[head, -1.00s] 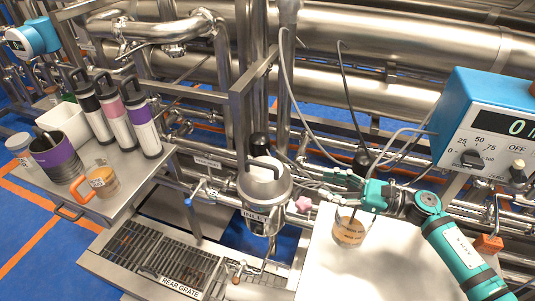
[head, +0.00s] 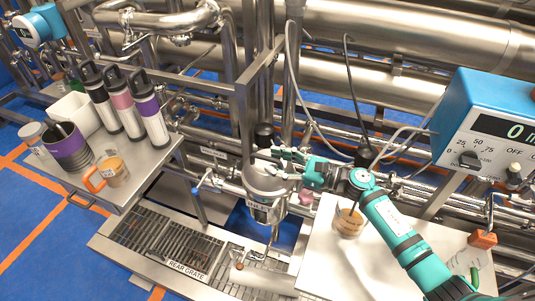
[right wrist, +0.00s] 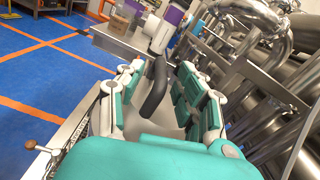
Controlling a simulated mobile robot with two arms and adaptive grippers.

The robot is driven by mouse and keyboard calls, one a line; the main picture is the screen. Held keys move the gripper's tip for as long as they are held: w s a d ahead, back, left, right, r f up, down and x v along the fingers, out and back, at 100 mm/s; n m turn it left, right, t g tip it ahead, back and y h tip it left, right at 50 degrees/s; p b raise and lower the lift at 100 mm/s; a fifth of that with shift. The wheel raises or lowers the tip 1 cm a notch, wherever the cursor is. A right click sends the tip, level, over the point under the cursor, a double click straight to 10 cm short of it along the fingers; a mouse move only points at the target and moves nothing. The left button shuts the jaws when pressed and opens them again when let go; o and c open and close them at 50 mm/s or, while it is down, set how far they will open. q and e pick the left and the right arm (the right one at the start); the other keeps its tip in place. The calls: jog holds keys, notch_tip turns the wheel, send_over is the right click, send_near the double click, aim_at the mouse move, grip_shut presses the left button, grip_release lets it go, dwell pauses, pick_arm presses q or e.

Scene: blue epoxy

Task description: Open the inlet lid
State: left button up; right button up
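The steel inlet vessel (head: 264,205) stands at the front edge of the pipe rack, its lid (head: 262,180) lying on top. The lid's dark arched handle (right wrist: 155,88) shows in the right wrist view. My right gripper (head: 270,164) reaches in from the right over the lid. In the right wrist view its teal-padded fingers (right wrist: 160,92) are apart, with the handle between them and a gap visible at the sides. Whether a pad touches the handle is unclear. The fingers hide part of the lid in the head view. My left gripper is in neither current view.
A white board (head: 325,262) with a beaker (head: 349,222) lies right of the vessel, under my right arm. A blue meter box (head: 490,130) stands at far right. A steel side table (head: 150,172) with bottles and cups is at left. The rear grate (head: 160,240) lies in front.

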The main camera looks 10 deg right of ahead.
jog(key=shift+x, duration=1.35)
jog(key=shift+c, duration=0.4)
grip_shut()
